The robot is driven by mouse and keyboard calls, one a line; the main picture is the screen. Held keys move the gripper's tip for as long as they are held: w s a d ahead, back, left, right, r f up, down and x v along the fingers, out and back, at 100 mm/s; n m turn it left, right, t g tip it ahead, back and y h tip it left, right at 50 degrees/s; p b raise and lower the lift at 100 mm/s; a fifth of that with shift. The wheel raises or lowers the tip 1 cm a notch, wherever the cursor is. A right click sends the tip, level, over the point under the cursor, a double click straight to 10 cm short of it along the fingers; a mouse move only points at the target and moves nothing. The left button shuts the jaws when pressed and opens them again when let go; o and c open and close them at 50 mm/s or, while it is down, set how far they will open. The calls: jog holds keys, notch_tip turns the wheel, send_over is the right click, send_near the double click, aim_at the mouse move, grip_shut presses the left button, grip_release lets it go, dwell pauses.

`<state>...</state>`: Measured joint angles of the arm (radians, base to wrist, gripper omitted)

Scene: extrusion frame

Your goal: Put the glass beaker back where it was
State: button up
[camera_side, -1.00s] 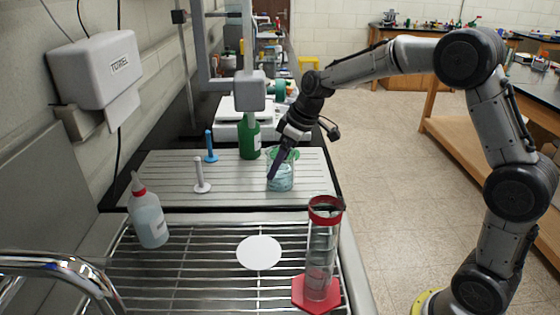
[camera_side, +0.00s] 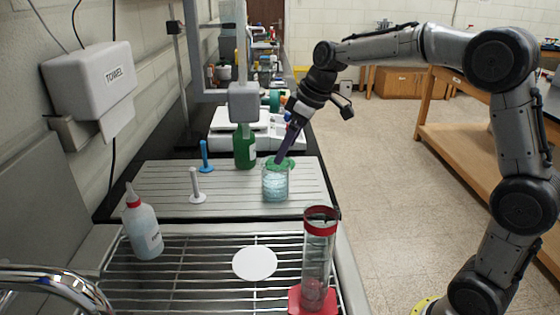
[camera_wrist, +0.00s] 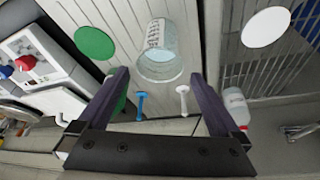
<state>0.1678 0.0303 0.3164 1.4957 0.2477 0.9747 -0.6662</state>
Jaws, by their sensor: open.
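The glass beaker (camera_side: 275,187), with pale blue contents, stands upright on the grey grooved board, near its right edge. It also shows in the wrist view (camera_wrist: 158,55), beyond the open fingers. A flat green disc (camera_side: 284,163) lies just behind the beaker and shows whole in the wrist view (camera_wrist: 94,43). A white disc (camera_side: 255,263) lies on the wire rack in front of the board and is bare. My gripper (camera_side: 278,162) is open and empty, with its fingertips by the beaker's rim in the side view. Both purple fingers (camera_wrist: 158,73) show spread apart in the wrist view.
A green bottle (camera_side: 244,148) stands behind the beaker. A blue peg (camera_side: 205,158) and a white peg (camera_side: 195,186) stand on the board to the left. A wash bottle (camera_side: 144,228) and a red-rimmed cylinder (camera_side: 317,250) stand on the rack at either side of the white disc.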

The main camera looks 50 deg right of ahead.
jog(key=s+a+r+m+h, duration=0.1)
jog(key=s+r, duration=0.1)
jog(key=s, duration=0.6)
jog(key=s+a+r+m, duration=0.1)
jog(key=s+a+r, duration=0.1)
jog(key=s, duration=0.5)
jog(key=s+f+m+t, duration=0.1)
jog(key=s+f, duration=0.5)
jog(key=s, duration=0.8)
jog(key=shift+f+m+h, duration=0.15)
jog(key=shift+m+h, duration=0.25)
jog(key=shift+m, duration=0.4)
